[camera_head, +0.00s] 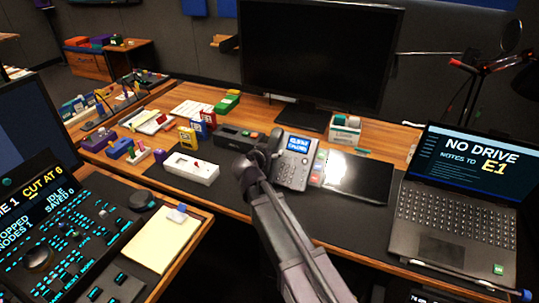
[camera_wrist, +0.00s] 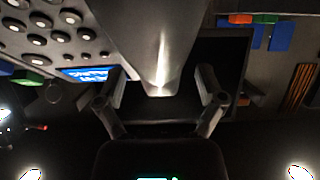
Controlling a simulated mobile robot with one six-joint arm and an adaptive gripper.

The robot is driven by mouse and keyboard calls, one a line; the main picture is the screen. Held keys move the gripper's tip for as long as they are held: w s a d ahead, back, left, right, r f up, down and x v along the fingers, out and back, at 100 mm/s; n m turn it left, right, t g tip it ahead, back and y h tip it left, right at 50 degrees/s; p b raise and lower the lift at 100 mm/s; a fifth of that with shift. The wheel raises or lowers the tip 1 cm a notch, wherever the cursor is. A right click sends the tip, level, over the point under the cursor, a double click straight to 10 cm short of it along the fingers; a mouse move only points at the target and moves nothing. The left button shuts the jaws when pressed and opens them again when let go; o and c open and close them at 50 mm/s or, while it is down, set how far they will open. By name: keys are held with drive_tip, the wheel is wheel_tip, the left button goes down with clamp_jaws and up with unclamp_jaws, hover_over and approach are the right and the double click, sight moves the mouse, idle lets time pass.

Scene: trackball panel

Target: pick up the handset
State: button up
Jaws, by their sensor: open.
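The desk phone (camera_head: 294,162) stands on the dark desk mat in the middle of the head view, with a lit blue screen and a grey keypad. Its handset is mostly hidden there by my gripper (camera_head: 257,160), which is at the phone's left side. In the wrist view, the dark grey handset (camera_wrist: 160,45) comes down from the top edge and its end lies between the spread fingers of my gripper (camera_wrist: 160,92). Gaps show on both sides of it. The phone's round keys (camera_wrist: 45,40) and blue screen (camera_wrist: 88,74) are at the upper left.
A white panel box (camera_head: 190,169) lies left of my gripper. A dark tablet (camera_head: 358,176) lies right of the phone, and a laptop (camera_head: 455,205) stands farther right. A large monitor (camera_head: 315,50) stands behind. Bare mat shows at the front.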

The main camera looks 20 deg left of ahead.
sight(273, 139)
idle(0.3)
clamp_jaws()
drive_tip(key=shift+r, duration=0.2)
wheel_tip(273, 139, up, 4)
drive_tip(key=p, duration=0.4)
drive_tip(key=shift+f, duration=0.15)
drive_tip(key=s+d+p, duration=0.1)
drive_tip(key=s+d, duration=0.7)
drive_tip(key=s, duration=0.5)
drive_tip(key=shift+s+d+r, duration=0.2)
drive_tip(key=shift+s+r, duration=0.15)
drive_tip(key=shift+r, duration=0.1)
